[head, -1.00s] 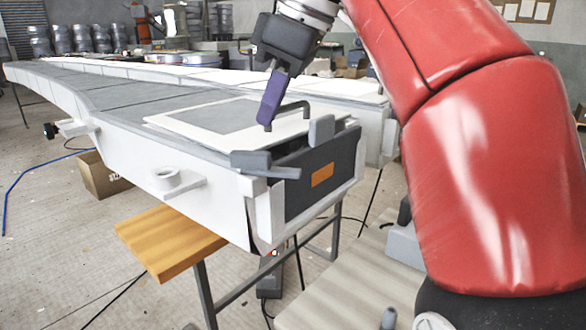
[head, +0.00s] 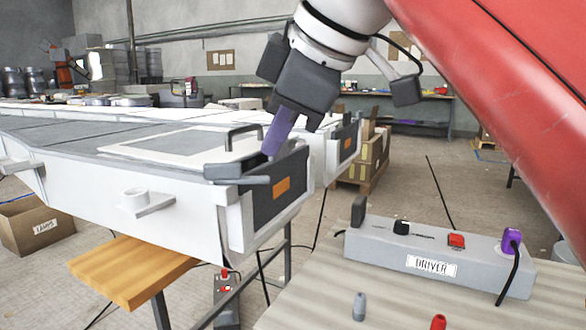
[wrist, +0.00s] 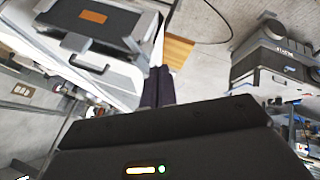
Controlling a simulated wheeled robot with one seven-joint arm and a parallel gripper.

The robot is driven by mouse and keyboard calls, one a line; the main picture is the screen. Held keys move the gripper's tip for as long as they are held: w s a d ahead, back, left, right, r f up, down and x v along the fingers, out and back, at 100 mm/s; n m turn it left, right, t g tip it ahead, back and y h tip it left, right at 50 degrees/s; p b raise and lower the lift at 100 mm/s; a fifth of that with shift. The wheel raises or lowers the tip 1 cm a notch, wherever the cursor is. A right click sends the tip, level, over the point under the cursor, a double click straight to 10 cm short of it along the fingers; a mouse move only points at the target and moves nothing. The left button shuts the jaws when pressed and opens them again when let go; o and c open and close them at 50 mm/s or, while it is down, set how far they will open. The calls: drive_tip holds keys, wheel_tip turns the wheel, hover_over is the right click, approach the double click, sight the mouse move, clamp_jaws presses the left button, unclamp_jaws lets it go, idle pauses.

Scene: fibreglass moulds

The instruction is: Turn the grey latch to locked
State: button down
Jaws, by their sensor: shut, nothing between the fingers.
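The grey latch (head: 235,174) is a flat bar at the upper left corner of the dark end panel (head: 262,205) of the near mould (head: 170,188). Its lever lies roughly level along the panel's top edge. My gripper (head: 272,152) has purple fingers, shut and empty.
A wooden board (head: 135,268) juts out below the mould. A bench (head: 330,295) with a box labelled DRIVER (head: 430,265) stands at right. A second mould end (head: 345,140) is behind my gripper.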

sight(237, 173)
drive_tip(key=w+a+f+b, duration=0.2)
drive_tip(key=w+a+f, duration=0.3)
drive_tip(key=w+f, duration=0.2)
drive_tip(key=shift+w+f, duration=0.4)
drive_tip(key=shift+w, duration=0.15)
